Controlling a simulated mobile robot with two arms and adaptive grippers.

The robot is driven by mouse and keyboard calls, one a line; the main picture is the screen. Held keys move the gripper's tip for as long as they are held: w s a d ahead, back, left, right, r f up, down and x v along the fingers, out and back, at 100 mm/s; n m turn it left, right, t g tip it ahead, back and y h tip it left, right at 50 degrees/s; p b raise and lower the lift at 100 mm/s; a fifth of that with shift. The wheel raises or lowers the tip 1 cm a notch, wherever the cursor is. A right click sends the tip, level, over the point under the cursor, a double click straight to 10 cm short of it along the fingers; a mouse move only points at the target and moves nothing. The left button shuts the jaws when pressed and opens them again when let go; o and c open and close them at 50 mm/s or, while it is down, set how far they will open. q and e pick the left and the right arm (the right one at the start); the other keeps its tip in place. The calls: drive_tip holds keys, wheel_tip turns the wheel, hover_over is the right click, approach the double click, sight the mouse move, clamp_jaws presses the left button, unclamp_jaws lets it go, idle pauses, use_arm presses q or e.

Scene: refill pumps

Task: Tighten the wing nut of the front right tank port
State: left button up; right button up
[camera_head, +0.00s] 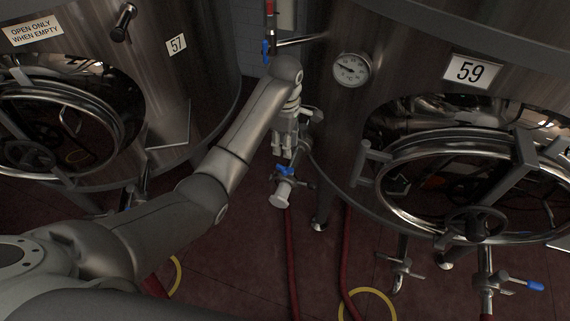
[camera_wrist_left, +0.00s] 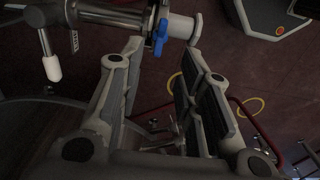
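The tank marked 59 (camera_head: 340,120) stands at the right. A metal outlet with a blue-handled valve (camera_head: 285,171) juts from its lower left side and ends in a pale round fitting (camera_head: 281,196). In the left wrist view the blue handle (camera_wrist_left: 160,38) and the pipe (camera_wrist_left: 110,15) lie beyond my fingertips. A clamp (camera_wrist_left: 73,40) sits around that pipe; I cannot tell its wing nut clearly. My left gripper (camera_head: 283,151) points down just above the valve. Its fingers are apart and empty in the left wrist view (camera_wrist_left: 162,62). My right gripper is out of view.
The tank marked 57 (camera_head: 213,60) stands at the left. Red hoses (camera_head: 291,260) run down to the dark red floor (camera_head: 250,265). Another blue-handled valve (camera_head: 528,284) is at the lower right. A dial gauge (camera_head: 351,70) is on the right tank.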

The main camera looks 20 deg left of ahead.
sight(285, 166)
use_arm(q)
wheel_tip(285, 166, down, 10)
drive_tip(key=shift+p, duration=0.35)
clamp_jaws()
